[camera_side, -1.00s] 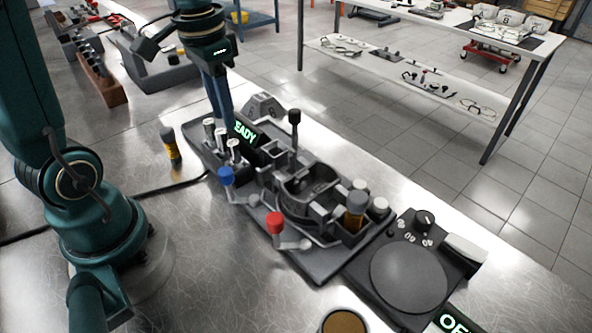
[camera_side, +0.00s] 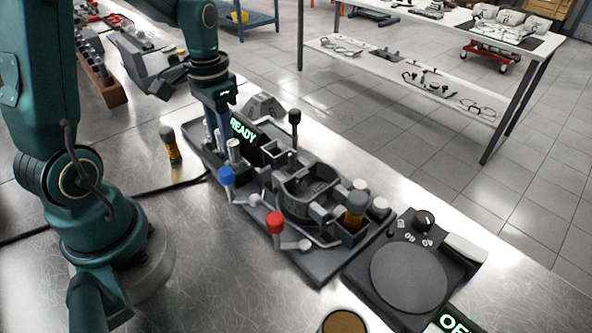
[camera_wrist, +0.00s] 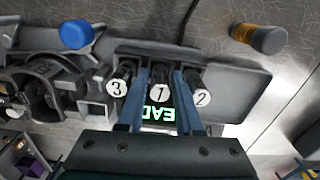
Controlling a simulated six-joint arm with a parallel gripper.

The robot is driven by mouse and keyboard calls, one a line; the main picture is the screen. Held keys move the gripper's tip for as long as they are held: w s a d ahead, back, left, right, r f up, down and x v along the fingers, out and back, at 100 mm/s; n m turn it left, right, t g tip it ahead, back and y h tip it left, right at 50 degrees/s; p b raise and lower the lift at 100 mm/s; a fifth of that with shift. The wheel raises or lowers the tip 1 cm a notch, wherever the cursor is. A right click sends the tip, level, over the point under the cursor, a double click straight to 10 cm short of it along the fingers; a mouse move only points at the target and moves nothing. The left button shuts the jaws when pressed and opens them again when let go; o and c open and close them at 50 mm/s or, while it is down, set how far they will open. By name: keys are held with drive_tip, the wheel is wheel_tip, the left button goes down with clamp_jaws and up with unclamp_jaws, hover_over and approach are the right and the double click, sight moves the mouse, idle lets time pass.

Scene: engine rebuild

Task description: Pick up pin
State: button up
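Three dark pins with pale numbered tops stand in a row in the wrist view: pin 3 (camera_wrist: 118,88), pin 1 (camera_wrist: 159,92) and pin 2 (camera_wrist: 202,97). The task does not say which pin. My gripper (camera_wrist: 160,76) is open, with one blue finger on each side of pin 1; I cannot tell whether they touch it. In the side view, my gripper (camera_side: 214,138) is down among the pins at the left end of the grey fixture (camera_side: 318,262). One silver-topped pin (camera_side: 233,150) shows clearly there; the fingers partly hide the others.
A lit READY display (camera_side: 243,130) stands close behind the pins. A blue-knobbed lever (camera_side: 227,176) and a red-knobbed lever (camera_side: 275,224) are on the fixture's near side. A round-plated device (camera_side: 409,278) sits at right.

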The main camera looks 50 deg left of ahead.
clamp_jaws()
drive_tip(key=shift+r, duration=0.1)
